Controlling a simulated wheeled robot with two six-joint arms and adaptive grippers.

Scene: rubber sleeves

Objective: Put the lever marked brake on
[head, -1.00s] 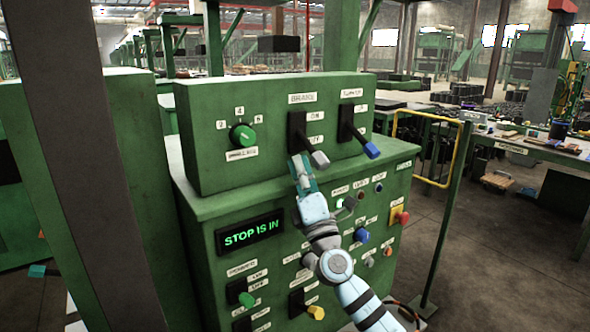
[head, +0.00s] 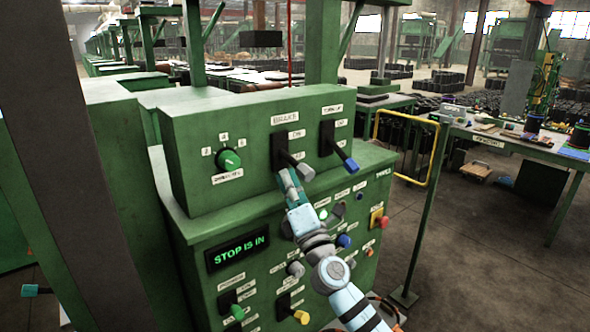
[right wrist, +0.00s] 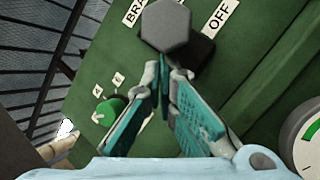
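The brake lever has a grey knob (head: 303,172) on a black base (head: 281,150), under a BRAKE label on the green upper panel. It slants downward, its knob near the lower label, which reads OFF in the right wrist view. There the grey hexagonal knob (right wrist: 166,25) hides part of the base. My right gripper (head: 287,173) is just left of and below the knob in the head view. In the right wrist view its teal fingers (right wrist: 162,72) come together at the tips, just under the knob, with nothing visible between them. I cannot tell whether they touch it. My left gripper is not in view.
A similar lever with a blue knob (head: 350,165) is close on the right. A green dial (head: 229,160) is on the left. Below are a STOP IS IN display (head: 237,247) and several knobs and levers. A yellow frame (head: 432,150) stands to the right.

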